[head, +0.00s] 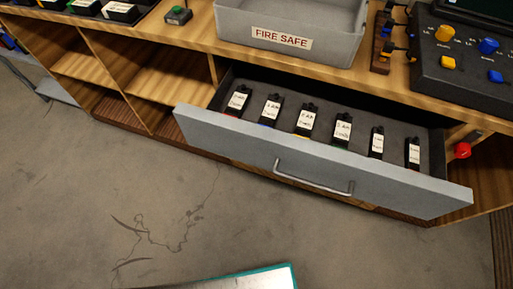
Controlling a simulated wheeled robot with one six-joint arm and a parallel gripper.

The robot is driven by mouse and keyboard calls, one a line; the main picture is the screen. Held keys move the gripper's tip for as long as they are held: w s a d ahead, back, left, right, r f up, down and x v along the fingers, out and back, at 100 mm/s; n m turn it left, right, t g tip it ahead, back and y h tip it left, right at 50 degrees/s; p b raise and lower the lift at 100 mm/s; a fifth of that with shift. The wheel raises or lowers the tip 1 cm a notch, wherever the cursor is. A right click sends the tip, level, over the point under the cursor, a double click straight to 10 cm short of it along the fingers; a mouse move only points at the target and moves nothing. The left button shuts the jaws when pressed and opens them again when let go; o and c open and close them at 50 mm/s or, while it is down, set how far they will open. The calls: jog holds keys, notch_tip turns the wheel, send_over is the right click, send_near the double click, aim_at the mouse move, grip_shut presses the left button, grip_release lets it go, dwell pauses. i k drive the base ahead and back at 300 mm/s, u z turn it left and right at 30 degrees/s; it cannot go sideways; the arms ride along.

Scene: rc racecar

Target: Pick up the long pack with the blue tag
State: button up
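Several black packs with white labels stand in a row in the open grey drawer (305,170). The second pack from the left (271,109) shows a bit of blue at its lower edge, partly hidden by the drawer front. The leftmost pack (237,101) shows a reddish edge, the third pack (305,119) yellow and the fourth pack (342,129) green. The two packs at the right, one (376,142) and the other (413,152), look narrower, and I cannot make out their tag colours. The label text is too small to read surely. My gripper is not in view.
The drawer is pulled out under a wooden bench, its handle (312,184) facing the floor. A grey bin marked FIRE SAFE (281,39) stands on the bench above it. A control box (465,60) is at the right. The concrete floor (120,200) in front is clear.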

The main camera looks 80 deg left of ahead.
aim_at(271, 110)
jog(key=u, duration=2.45)
jog(key=i, duration=0.2)
jog(key=z, duration=0.45)
